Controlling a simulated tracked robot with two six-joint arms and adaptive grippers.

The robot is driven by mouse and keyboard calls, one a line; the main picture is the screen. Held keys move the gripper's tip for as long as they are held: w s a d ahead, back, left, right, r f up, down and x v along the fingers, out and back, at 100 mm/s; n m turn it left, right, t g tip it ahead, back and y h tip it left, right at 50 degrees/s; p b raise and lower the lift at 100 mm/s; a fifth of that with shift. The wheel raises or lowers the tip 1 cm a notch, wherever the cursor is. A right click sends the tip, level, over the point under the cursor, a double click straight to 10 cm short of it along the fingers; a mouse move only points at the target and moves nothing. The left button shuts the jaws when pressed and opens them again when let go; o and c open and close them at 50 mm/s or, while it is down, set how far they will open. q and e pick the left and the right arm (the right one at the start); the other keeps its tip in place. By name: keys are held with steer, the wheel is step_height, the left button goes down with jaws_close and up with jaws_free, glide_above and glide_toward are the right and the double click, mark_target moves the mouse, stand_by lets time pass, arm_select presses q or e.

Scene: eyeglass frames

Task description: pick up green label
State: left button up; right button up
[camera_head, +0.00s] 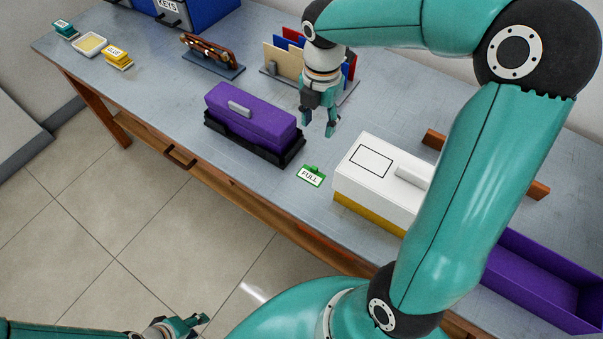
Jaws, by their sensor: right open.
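The green label (311,176) lies flat on the table between the purple case and the white-lidded box. It has a green border, a small green tab and the word FULL on white. My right gripper (319,126) is open and empty, pointing down above the table, up and a little to the right of the label in the picture. It does not touch the label. My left gripper (196,322) is low at the bottom edge, over the floor and away from the table. Its jaw state is hard to make out.
A purple case (250,118) in a black tray stands left of the label. A white-lidded yellow box (378,178) stands to its right. Upright coloured panels (284,60) stand behind my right gripper. A purple bin (545,275) is at lower right.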

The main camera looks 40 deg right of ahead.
steer(key=f, duration=0.1)
steer(key=b, duration=0.2)
glide_above(314, 169)
steer(key=f, duration=1.1)
steer(key=shift+w+f, duration=0.15)
steer(key=shift+w, duration=0.05)
steer(key=shift+s+f, duration=0.1)
steer(key=shift+f, duration=3.15)
arm_select(q)
steer(key=shift+w+d+f, duration=0.1)
steer(key=shift+w+f, duration=0.15)
steer(key=shift+f, duration=0.35)
steer(key=shift+w+d+f, duration=0.1)
steer(key=shift+w+f, duration=0.1)
steer(key=shift+f, duration=0.4)
arm_select(e)
steer(key=c, duration=0.8)
